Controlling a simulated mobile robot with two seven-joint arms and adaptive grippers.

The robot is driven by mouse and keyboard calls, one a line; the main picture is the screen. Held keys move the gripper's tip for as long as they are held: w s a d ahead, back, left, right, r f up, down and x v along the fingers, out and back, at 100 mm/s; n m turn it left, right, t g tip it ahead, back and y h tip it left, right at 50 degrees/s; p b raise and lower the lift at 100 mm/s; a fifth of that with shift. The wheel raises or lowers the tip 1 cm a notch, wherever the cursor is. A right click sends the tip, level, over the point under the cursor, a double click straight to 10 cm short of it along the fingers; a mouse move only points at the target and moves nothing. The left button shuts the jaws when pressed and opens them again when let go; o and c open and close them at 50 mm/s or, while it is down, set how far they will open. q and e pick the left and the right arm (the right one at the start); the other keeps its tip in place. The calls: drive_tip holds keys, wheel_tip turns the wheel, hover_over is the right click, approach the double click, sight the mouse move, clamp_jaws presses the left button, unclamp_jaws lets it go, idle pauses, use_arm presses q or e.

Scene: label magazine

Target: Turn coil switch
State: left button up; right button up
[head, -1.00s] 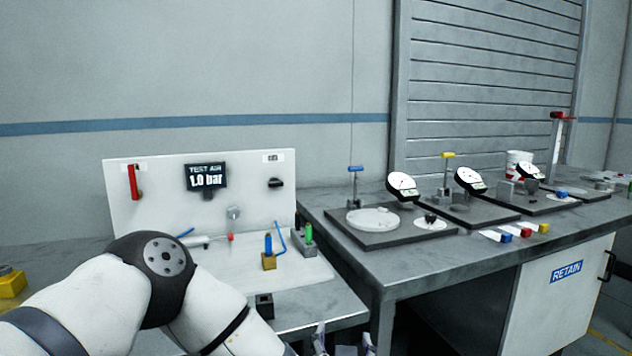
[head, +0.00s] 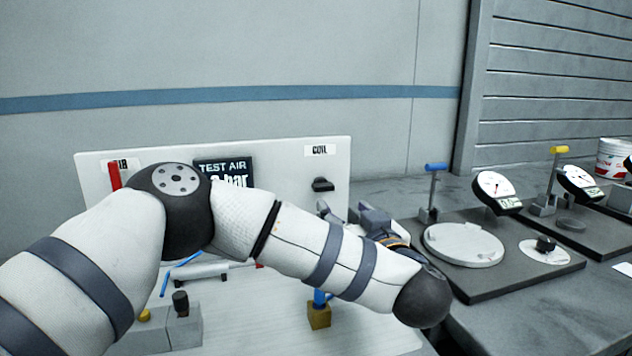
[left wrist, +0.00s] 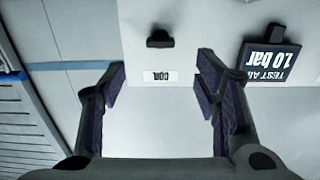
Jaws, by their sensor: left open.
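The coil switch (head: 322,185) is a black knob on the upright white panel (head: 285,160), under the COIL label (head: 320,150). In the left wrist view the coil switch (left wrist: 159,39) shows upside down with its label, its bar lying sideways. My left gripper (head: 345,213) is open in front of the panel, just below and right of the switch in the head view. In the left wrist view its fingers (left wrist: 162,82) are spread with nothing between them, and the switch lies beyond the tips. Touch is not seen. My right gripper is not in view.
A red lever (head: 114,176) and a test air display (head: 224,170) are on the panel, partly behind my left arm. A brass block (head: 319,316) with a blue lever stands below my arm. Gauge stands (head: 497,192) fill the bench at right.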

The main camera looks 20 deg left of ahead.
sight(325, 188)
use_arm(q)
drive_tip(key=b+x, duration=0.1)
drive_tip(key=x, duration=1)
drive_tip(key=shift+a+r+b, duration=0.1)
drive_tip(key=shift+a+b, duration=0.05)
drive_tip(key=shift+b, duration=0.2)
drive_tip(key=c, duration=1.1)
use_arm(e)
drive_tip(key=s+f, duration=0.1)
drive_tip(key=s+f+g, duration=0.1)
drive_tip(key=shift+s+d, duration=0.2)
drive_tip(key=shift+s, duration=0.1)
